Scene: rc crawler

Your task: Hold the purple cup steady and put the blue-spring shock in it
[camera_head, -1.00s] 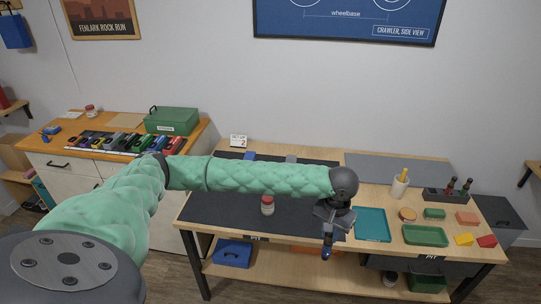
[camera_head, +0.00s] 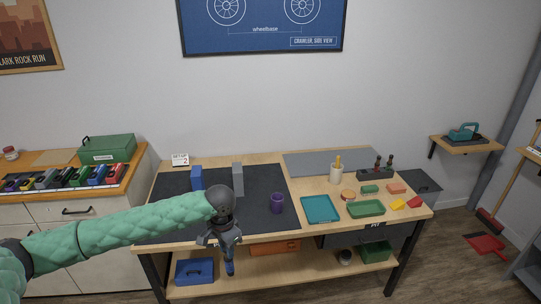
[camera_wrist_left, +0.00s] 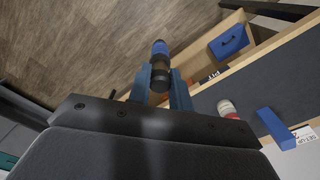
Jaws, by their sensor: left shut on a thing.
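The purple cup (camera_head: 277,203) stands upright on the dark mat, right of my left gripper, with nothing holding it. My left gripper (camera_head: 229,255) points down in front of the table's front edge. It is shut on the blue-spring shock (camera_head: 230,268), whose blue end sticks out below the fingers. In the left wrist view the shock (camera_wrist_left: 160,50) sits between the two fingers of the gripper (camera_wrist_left: 160,78), with wooden floor beyond it. The cup does not show in that view. My right gripper is in neither view.
A blue block (camera_head: 197,179) and a grey block (camera_head: 238,179) stand at the mat's back. A teal tray (camera_head: 320,209) and green tray (camera_head: 366,209) lie to the right. A red-lidded jar (camera_wrist_left: 228,108) shows in the wrist view. The shelf below holds a blue box (camera_head: 195,271).

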